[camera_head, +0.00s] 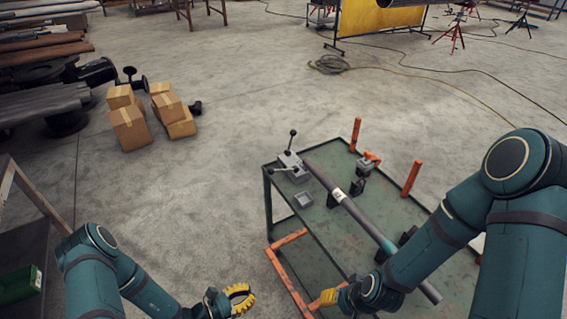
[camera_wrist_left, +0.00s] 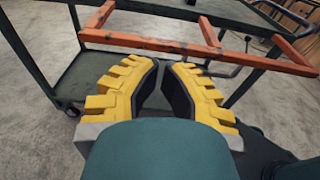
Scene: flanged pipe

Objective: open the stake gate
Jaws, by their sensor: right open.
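The orange stake gate (camera_head: 289,240) is a frame of bars along the near left side of the green cart (camera_head: 343,245). It also shows in the left wrist view (camera_wrist_left: 150,41), ahead of the fingers. My left gripper (camera_head: 240,298) is left of the gate, apart from it; its yellow fingers (camera_wrist_left: 166,66) are parted with nothing between them. My right gripper (camera_head: 330,297) is at the gate's lower end, beside an orange bar. Its fingers are small and partly hidden by the wrist, so I cannot tell whether they touch the bar.
A grey pipe (camera_head: 345,203) lies along the cart top, with a clamp (camera_head: 292,163) at its far end. Orange stakes (camera_head: 411,178) stand on the cart's far side. Cardboard boxes (camera_head: 130,127) sit on the floor at left. The floor between boxes and cart is clear.

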